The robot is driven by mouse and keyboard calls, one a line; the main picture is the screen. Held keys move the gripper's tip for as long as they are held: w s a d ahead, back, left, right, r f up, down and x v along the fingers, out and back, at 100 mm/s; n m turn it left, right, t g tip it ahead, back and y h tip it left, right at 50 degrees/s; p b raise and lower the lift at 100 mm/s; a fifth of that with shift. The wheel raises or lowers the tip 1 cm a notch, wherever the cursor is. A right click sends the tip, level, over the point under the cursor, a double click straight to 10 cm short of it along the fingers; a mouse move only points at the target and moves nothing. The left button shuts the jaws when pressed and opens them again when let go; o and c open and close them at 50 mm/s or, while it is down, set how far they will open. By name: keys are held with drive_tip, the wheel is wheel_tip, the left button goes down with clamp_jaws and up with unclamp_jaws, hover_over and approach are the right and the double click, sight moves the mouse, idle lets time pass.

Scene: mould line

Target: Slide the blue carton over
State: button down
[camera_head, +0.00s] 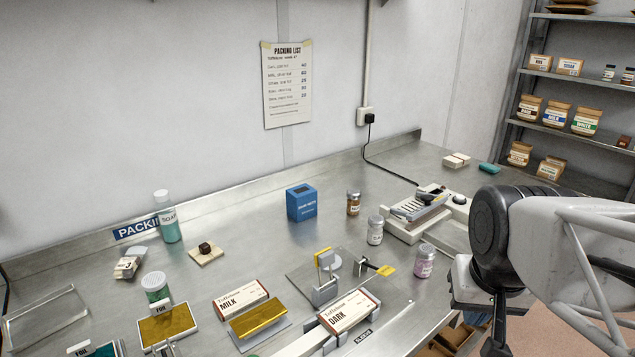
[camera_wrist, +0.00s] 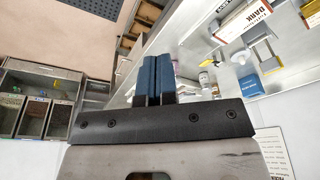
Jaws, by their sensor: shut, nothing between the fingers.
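The blue carton (camera_head: 301,203) stands upright on the steel bench, left of the brown-labelled jar and in front of the back wall. In the wrist view the blue carton (camera_wrist: 250,86) shows at the right, away from the fingers. My gripper (camera_wrist: 157,62) is shut and empty, with its two blue finger pads together. In the head view my gripper (camera_head: 477,318) is at the lower right, past the bench's front edge and well apart from the carton. My arm partly hides it there.
Small jars (camera_head: 353,203) stand right of the carton, with a grey scale-like device (camera_head: 420,213) beyond them. A metal fixture with yellow tabs (camera_head: 325,262) and chocolate boxes (camera_head: 240,299) lie in front. Bare steel lies left of the carton, towards the soap bottle (camera_head: 167,220).

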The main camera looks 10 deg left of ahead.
drive_tip(key=w+a+r+m, duration=0.1)
drive_tip(key=w+a, duration=0.4)
drive_tip(key=w, duration=0.6)
drive_tip(key=w+a+r+m+g, duration=0.1)
drive_tip(key=w+a+m, duration=0.1)
drive_tip(key=w+a, duration=0.6)
drive_tip(key=w+a+r+m, duration=0.1)
drive_tip(key=w+a, duration=0.2)
drive_tip(key=w, duration=1)
drive_tip(key=w+a+f+m, duration=0.1)
drive_tip(key=w+a+f, duration=0.4)
drive_tip(key=a, duration=0.4)
drive_tip(key=w+a+f+m, duration=0.1)
drive_tip(key=w+a+f, duration=0.4)
drive_tip(key=w+a, duration=0.3)
drive_tip(key=w+a+f+m+h, duration=0.1)
drive_tip(key=w+a+f, duration=0.4)
drive_tip(key=a, duration=0.5)
drive_tip(key=shift+w+m, duration=0.6)
drive_tip(key=shift+w, duration=0.15)
